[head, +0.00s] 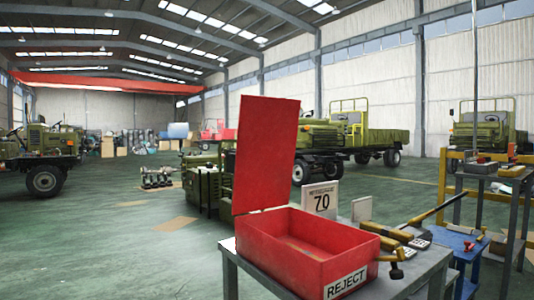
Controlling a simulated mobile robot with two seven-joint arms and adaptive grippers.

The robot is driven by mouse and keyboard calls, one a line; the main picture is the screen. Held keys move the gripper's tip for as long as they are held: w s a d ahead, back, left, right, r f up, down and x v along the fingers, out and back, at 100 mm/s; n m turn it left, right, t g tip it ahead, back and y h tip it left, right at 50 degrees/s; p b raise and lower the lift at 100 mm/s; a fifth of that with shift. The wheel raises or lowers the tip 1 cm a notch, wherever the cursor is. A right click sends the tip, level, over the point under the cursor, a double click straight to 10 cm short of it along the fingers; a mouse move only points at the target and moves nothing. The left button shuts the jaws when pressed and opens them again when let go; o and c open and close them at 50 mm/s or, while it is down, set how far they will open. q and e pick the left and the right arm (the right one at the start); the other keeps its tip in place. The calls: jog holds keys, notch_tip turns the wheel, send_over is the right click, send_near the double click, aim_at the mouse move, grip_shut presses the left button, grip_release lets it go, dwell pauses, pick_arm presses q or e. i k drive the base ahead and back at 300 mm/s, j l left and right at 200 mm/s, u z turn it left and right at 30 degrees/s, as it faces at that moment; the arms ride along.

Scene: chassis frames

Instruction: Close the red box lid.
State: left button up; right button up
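An open red box (325,256) stands on the grey table and carries a white "REJECT" label on its front. Its red lid (265,152) stands nearly upright along the left rear side of the box. The inside of the box is visible, and I see nothing distinct in it. Neither of my grippers shows in the head view.
The grey table (230,262) also holds a white "70" sign (320,200), and tools with yellow handles (395,232) lie right of the box. A blue table (460,246) and a grey stand are further right. Green trucks (372,135) stand behind on open floor.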

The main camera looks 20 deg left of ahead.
aim_at(268, 128)
jog(key=j+z, duration=0.45)
jog(key=j, duration=0.65)
jog(key=i+j+z, duration=0.2)
jog(key=j, duration=0.35)
jog(key=j+z, duration=0.2)
jog(key=j, duration=0.35)
jog(key=j+z, duration=0.45)
jog(key=j, duration=0.65)
jog(key=i+j+z, duration=0.1)
jog(key=j, duration=0.35)
jog(key=i+j, duration=0.1)
jog(key=j, duration=0.4)
jog(key=i+j+z, duration=0.15)
jog(key=j, duration=0.35)
jog(key=k, duration=0.05)
